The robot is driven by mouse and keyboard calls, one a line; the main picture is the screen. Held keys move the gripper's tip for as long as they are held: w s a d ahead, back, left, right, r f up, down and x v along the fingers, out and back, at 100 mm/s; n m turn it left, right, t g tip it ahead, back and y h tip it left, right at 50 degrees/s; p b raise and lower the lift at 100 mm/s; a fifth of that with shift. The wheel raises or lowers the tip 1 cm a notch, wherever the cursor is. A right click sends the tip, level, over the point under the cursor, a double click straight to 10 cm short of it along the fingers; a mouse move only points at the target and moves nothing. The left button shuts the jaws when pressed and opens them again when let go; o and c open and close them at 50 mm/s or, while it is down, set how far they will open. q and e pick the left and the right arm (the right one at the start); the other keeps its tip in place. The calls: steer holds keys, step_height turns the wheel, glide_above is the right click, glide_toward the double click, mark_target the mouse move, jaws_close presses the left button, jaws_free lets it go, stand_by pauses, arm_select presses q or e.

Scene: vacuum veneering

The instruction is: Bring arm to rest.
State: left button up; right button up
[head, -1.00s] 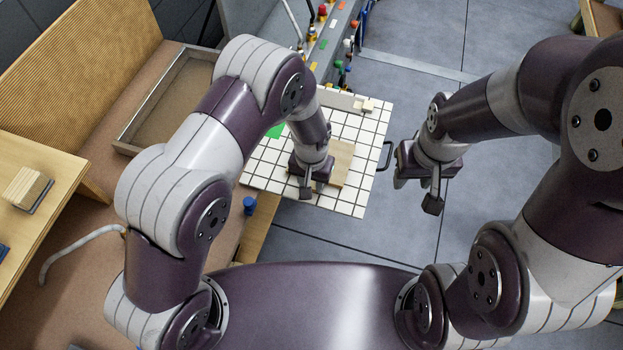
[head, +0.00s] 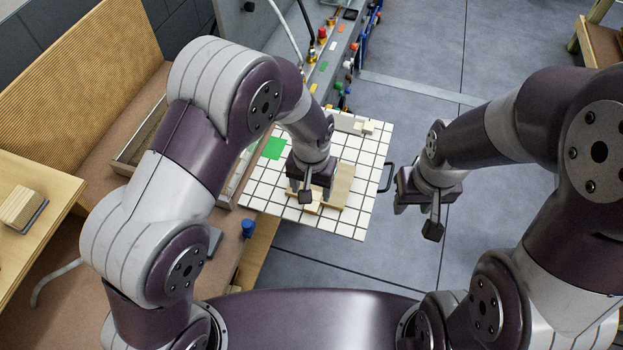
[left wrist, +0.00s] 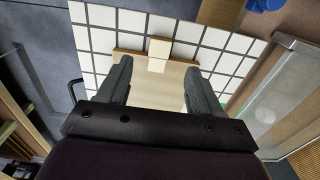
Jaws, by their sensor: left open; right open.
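My left gripper (head: 305,199) is over the white gridded board (head: 362,215), above a light wooden panel (head: 343,184) lying on it. The left wrist view shows its two dark fingers (left wrist: 157,82) spread apart with nothing between them. Beyond the fingertips a small pale block (left wrist: 159,49) sits at a wooden strip along the panel's edge (left wrist: 128,55). I cannot tell the height of the fingers above the panel. My right gripper (head: 418,208) hangs open and empty over the grey floor, right of the board.
A green patch (head: 274,148) and small pale blocks (head: 364,127) are on the board. A black handle (head: 387,176) sticks out at its right edge. A blue cup-like item (head: 248,228) stands on the bench at left. A sanding block (head: 22,207) lies on the left table.

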arm_select(q)
step_height(320, 180, up, 5)
steer(key=shift+b, duration=0.3)
steer(key=s+a+r+n, duration=0.1)
steer(key=s+a+r, duration=0.1)
steer(key=s+a, duration=0.3)
steer(key=s+a+r+n+t, duration=0.1)
steer(key=s+a, duration=0.4)
steer(key=a, duration=0.8)
step_height(320, 180, up, 2)
steer(key=shift+a+r+n, duration=0.1)
steer(key=shift+a+n, duration=0.05)
steer(key=shift+n, duration=0.55)
steer(key=shift+w, duration=0.15)
